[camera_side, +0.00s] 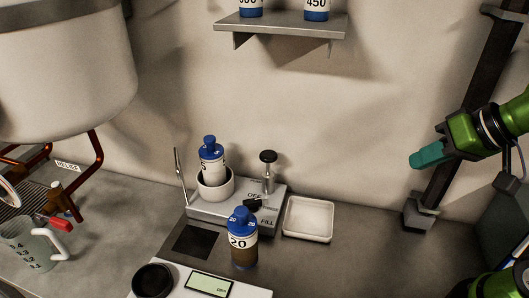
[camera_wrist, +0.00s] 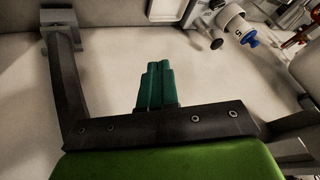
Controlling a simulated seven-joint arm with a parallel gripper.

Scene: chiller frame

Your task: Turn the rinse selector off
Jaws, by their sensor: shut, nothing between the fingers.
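The rinse selector looks to be the small black knob (camera_side: 252,203) on the grey rinser base (camera_side: 205,213), between the OFF and FILL markings. The blue cap of the bottle marked 20 (camera_side: 244,254) partly covers it in the side view, and I cannot tell which mark it points to. My gripper (camera_side: 414,161) is high at the right in the side view, well away from the knob. Its teal fingers are together and empty; they also show in the wrist view (camera_wrist: 157,68). I cannot make out the selector in the wrist view.
A bottle marked 5 (camera_side: 211,160) sits in a white cup on the base, beside a black-topped post (camera_side: 268,170). A white tray (camera_side: 308,219) lies right of the base. A scale (camera_side: 180,283) stands in front. A shelf (camera_side: 280,25) hangs above.

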